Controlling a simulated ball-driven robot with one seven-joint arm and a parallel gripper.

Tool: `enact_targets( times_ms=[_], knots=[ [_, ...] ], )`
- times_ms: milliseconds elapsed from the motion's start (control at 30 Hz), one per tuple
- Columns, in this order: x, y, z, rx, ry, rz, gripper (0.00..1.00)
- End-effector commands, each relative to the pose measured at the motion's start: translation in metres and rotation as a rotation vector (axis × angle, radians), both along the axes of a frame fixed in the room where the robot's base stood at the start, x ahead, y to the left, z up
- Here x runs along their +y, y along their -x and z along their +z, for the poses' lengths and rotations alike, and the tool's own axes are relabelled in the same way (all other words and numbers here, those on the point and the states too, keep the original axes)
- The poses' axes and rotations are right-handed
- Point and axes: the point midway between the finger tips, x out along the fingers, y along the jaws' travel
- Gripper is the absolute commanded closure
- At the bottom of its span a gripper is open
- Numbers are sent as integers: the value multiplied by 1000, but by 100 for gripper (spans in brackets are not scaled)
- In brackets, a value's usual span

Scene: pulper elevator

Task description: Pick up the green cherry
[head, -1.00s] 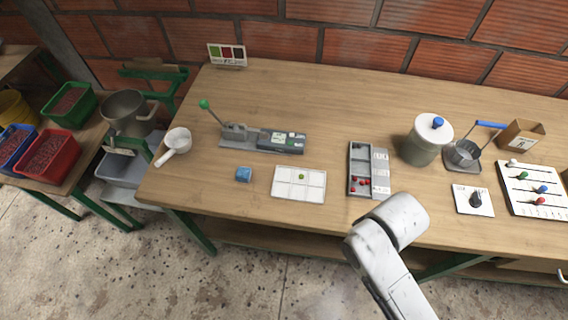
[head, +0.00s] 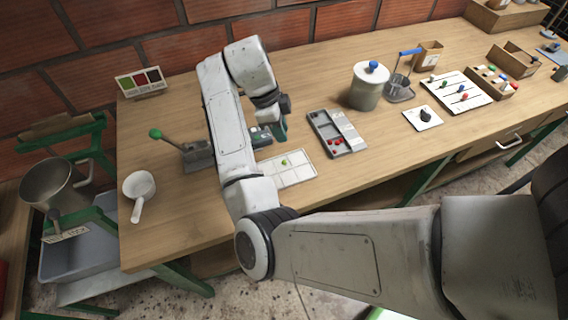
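The green cherry (head: 284,162) is a small green ball on the white gridded card (head: 301,172), in one of its cells. My gripper (head: 281,137) hangs above the table just behind the card, pointing down and apart from the cherry. It is small, dark and teal in this view, and I cannot make out its fingers. My arm covers the left part of the card and part of the lever device (head: 197,155).
A grey compartment tray (head: 322,127) with red cherries lies right of the card. A lidded pot (head: 367,88) stands behind it. A knob plate (head: 424,117) and a slider board (head: 457,92) are farther right.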

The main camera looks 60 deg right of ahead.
Motion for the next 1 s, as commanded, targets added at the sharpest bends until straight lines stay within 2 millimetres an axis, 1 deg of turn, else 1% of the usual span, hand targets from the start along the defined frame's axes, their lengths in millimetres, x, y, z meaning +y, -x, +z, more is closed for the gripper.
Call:
enact_targets(
  times_ms=[33,100,267,600,767,1000],
  knots=[
    [7,-6,1,-1,-12,-48,77],
    [12,-10,2,3,-20,-104,77],
    [17,-11,-2,10,-23,-151,77],
    [12,1,-46,10,-22,-149,77],
    [11,3,-59,10,-23,-150,77],
    [9,7,-93,10,-23,-148,77]
  ],
)
